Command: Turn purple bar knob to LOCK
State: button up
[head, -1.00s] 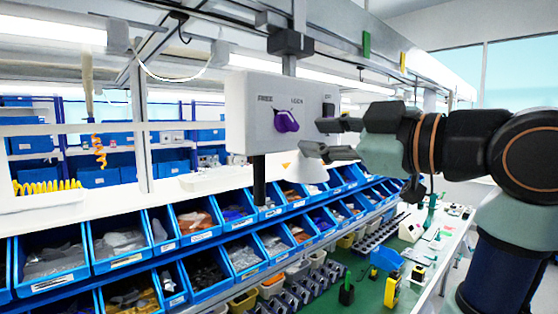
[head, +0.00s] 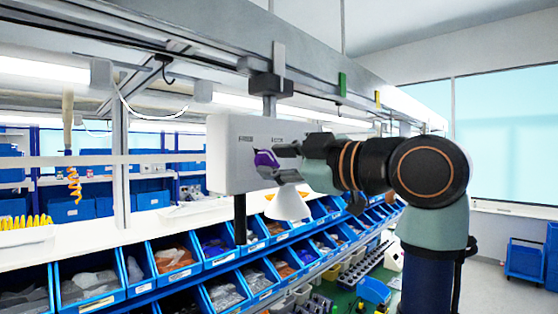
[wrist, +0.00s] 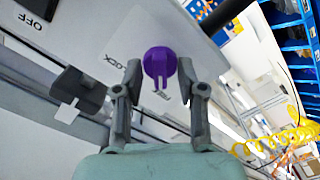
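The purple bar knob (head: 266,159) sits on the front of a white switch box (head: 226,150). It also shows in the wrist view (wrist: 158,62), with its bar running down the picture toward a partly hidden label. The LOCK label (wrist: 115,60) lies to the left of the knob there. My gripper (wrist: 159,76) is open, with one finger on each side of the knob and a visible gap on both sides. In the head view my gripper (head: 272,161) is at the box front and partly covers the knob and labels.
A dark part beside an OFF label (wrist: 30,21) is on the same panel. A dark bracket (head: 270,86) holds the box from the overhead rail. Rows of blue bins (head: 222,258) and a white cone-shaped thing (head: 288,205) are below.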

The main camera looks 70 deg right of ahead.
grip_shut()
jog(key=shift+m, duration=0.4)
jog(key=m+p, duration=0.2)
jog(key=m, duration=0.1)
jog(key=shift+r+m, duration=0.1)
jog(key=shift+m, duration=0.2)
jog(key=m+p, duration=0.1)
jog(key=m, duration=0.3)
jog(key=shift+a+p, duration=0.1)
jog(key=shift+p, duration=0.3)
jog(key=m+p, duration=0.2)
jog(key=m, duration=0.3)
jog(key=shift+m+p, duration=1.1)
jog(key=shift+m, duration=1.2)
grip_release()
